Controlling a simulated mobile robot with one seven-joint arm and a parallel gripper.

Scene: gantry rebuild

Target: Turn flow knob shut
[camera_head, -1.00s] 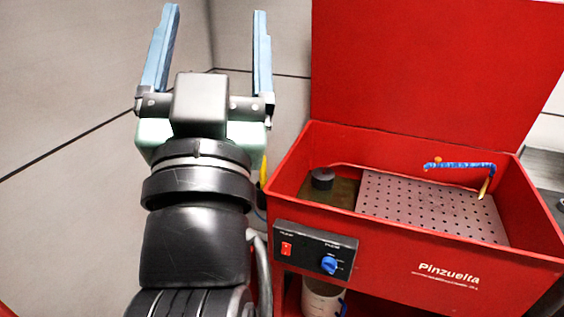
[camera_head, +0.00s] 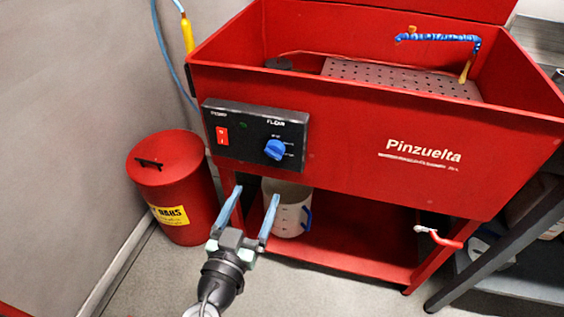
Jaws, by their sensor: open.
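The blue flow knob (camera_head: 275,150) sits on the right part of a black control panel (camera_head: 240,150), on the front of a red parts washer (camera_head: 350,140). Small marks are printed around the knob, too small to read. In the picture the fingertips are below the panel and the knob, apart from the knob. How far they are from the panel in depth I cannot tell.
A red lidded bin (camera_head: 172,190) stands left of the washer. A white bucket (camera_head: 290,212) sits under the washer behind my gripper. A red-handled valve (camera_head: 438,236) is at the lower right. A blue hose (camera_head: 164,45) runs along the left wall.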

